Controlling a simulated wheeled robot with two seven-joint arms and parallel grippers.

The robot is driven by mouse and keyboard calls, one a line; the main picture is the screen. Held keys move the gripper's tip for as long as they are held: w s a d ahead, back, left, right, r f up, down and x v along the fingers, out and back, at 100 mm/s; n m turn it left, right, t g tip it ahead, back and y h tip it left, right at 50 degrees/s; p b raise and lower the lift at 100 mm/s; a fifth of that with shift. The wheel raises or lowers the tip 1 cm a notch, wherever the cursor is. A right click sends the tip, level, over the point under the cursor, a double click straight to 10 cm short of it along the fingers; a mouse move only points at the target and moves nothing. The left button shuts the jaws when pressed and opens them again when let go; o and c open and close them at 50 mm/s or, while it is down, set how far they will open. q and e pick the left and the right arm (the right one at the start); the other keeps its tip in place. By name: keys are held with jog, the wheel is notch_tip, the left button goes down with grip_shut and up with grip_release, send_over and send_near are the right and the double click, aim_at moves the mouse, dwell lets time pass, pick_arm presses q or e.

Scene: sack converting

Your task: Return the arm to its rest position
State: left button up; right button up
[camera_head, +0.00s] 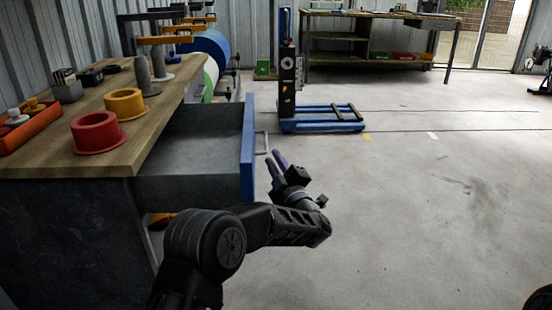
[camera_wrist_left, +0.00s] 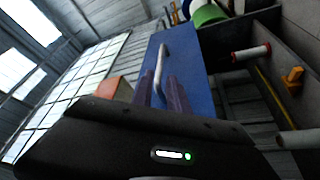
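My left gripper (camera_head: 277,160) has purple fingers and is just in front of the open drawer's blue front (camera_head: 248,150). A gap shows between its fingers, and it holds nothing that I can see. The metal drawer handle (camera_head: 263,143) is beside the fingertips in the head view. In the left wrist view, the handle (camera_wrist_left: 162,65) appears beyond the fingers of the left gripper (camera_wrist_left: 163,85), on the blue drawer front (camera_wrist_left: 190,70). They look apart, though the exact distance is unclear. My right gripper is not in view.
The wooden workbench (camera_head: 155,122) stands at left, with a red ring (camera_head: 97,132), a yellow ring (camera_head: 125,104) and an orange tray (camera_head: 30,128). A blue-based cart (camera_head: 320,125) stands ahead. The floor (camera_head: 430,200) at right is clear.

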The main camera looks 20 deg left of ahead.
pick_arm(q)
jog(key=shift+w+f, duration=0.1)
